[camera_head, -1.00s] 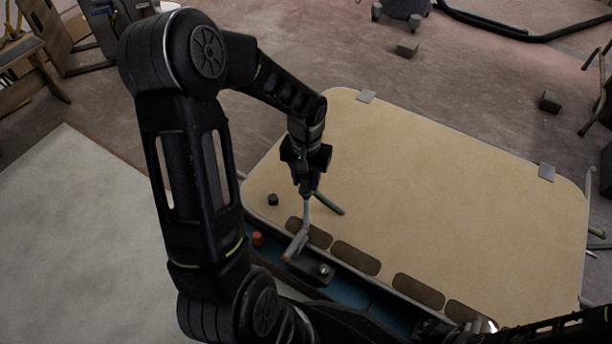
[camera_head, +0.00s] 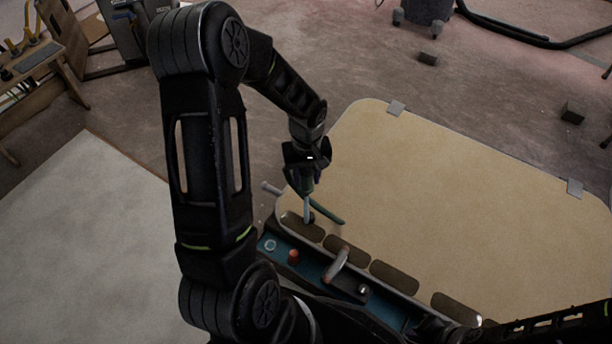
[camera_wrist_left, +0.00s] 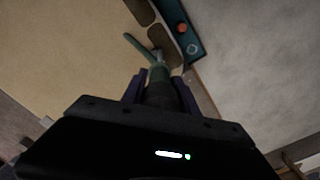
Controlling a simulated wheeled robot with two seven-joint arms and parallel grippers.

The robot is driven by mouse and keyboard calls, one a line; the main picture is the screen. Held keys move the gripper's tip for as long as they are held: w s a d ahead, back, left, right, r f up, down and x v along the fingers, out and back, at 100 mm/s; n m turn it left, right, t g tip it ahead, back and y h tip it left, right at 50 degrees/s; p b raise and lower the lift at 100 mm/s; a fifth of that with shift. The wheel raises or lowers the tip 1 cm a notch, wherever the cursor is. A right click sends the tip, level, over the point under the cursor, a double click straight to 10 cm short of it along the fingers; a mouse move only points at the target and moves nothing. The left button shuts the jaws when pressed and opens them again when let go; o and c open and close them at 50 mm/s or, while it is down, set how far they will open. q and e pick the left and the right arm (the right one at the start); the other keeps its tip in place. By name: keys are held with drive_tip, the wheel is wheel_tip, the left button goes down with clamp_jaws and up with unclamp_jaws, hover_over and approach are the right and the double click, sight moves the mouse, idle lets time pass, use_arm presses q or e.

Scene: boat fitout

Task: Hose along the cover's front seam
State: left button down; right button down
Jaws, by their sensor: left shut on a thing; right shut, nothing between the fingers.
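The cover (camera_head: 440,190) is a large beige panel with rounded corners. Its front seam edge, with several dark oval pads (camera_head: 395,277), runs diagonally from left centre to lower right. My left gripper (camera_head: 306,190) is shut on a green hose-like piece (camera_head: 328,213) with a pale straight end pointing down, over the seam's left end near the leftmost pad. The left wrist view shows the green piece (camera_wrist_left: 137,43) between the fingers; whether it touches the cover is unclear. My right gripper (camera_head: 474,326) is dark and partly lost in shadow at the lower right, shut and empty.
A blue tray (camera_head: 268,258) runs along the seam, with an orange-red cap (camera_head: 293,257) and a grey lever handle (camera_head: 337,264). A pale surface (camera_head: 85,235) lies at the left.

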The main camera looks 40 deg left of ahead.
use_arm(q)
drive_tip(key=shift+f+b, duration=1.15)
drive_tip(key=shift+f, duration=0.4)
drive_tip(key=shift+r, duration=0.1)
idle(0.5)
